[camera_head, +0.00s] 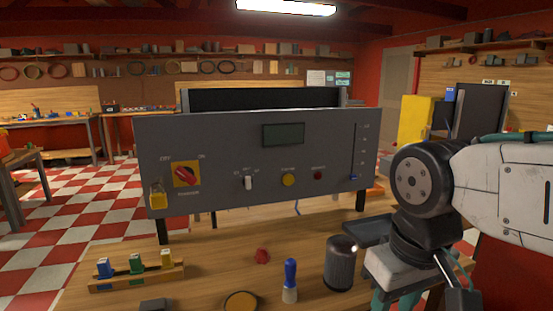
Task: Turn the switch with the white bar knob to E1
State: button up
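My gripper (396,299) seems to be at the lower right, below my arm, pointing down over the bench. It is well away from the switch. Its fingertips are cut off by the frame's bottom edge, so its opening does not show.
The panel also has a red rotary switch (185,174) on a yellow plate, a yellow padlock (158,195), yellow (288,180) and red (318,175) buttons, a slider (354,177) and a display (283,134). A dark cylinder (340,265) and blue-handled tool (290,280) stand on the bench before it.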

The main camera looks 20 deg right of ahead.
aim_at(247, 181)
jog(key=u, duration=1.15)
jog(key=i, duration=0.35)
jog(key=z, duration=1.15)
